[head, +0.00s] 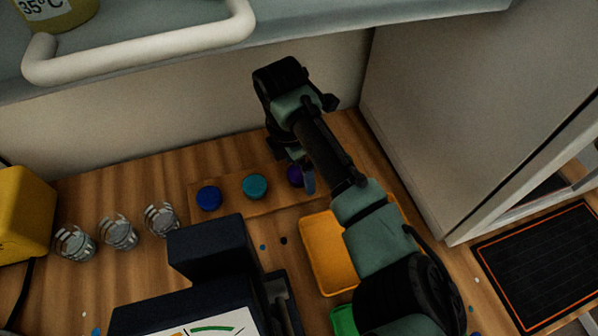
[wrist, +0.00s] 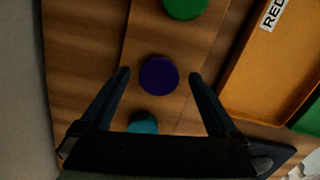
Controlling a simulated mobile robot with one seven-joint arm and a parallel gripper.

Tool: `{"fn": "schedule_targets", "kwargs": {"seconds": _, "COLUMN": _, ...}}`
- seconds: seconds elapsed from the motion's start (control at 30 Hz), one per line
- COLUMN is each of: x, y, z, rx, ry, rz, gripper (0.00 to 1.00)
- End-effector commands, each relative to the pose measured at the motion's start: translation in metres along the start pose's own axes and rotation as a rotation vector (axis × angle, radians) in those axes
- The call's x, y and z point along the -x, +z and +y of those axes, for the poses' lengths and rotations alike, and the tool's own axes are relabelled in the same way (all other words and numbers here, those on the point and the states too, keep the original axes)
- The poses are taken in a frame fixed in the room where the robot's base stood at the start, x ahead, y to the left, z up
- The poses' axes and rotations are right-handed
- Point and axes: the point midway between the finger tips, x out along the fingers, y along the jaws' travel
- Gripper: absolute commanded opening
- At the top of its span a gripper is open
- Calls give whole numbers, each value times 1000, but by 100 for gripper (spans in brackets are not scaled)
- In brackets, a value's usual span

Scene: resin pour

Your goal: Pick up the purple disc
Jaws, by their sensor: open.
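The purple disc (wrist: 159,76) lies on a wooden board (wrist: 143,34), between a green disc (wrist: 186,6) and a teal disc (wrist: 143,122) in the wrist view. In the head view the purple disc (head: 295,175) is partly hidden by my gripper. My gripper (wrist: 159,76) is open, with one finger on each side of the purple disc in the picture. It holds nothing. I cannot tell how far the fingertips are above the board. The teal disc also shows in the head view (head: 255,186).
A blue disc (head: 209,198) lies at the board's left end. An orange tray (head: 322,254) labelled RED stands close by, with a green tray (head: 343,321) beside it. Several clear cups (head: 119,234) stand at left. A dark device (head: 213,257) stands in front. A white handle (head: 140,45) is overhead.

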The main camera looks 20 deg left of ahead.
Motion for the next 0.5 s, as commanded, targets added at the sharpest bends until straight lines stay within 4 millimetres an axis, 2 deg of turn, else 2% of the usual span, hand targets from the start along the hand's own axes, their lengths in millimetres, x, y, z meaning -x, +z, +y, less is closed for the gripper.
{"fn": "schedule_targets", "kwargs": {"seconds": 0.07, "x": 0, "y": 0, "z": 0, "rx": 0, "ry": 0, "rz": 0, "gripper": 96}}
{"fn": "schedule_targets", "kwargs": {"seconds": 0.5, "x": 1, "y": 0, "z": 0, "rx": 0, "ry": 0, "rz": 0, "gripper": 17}}
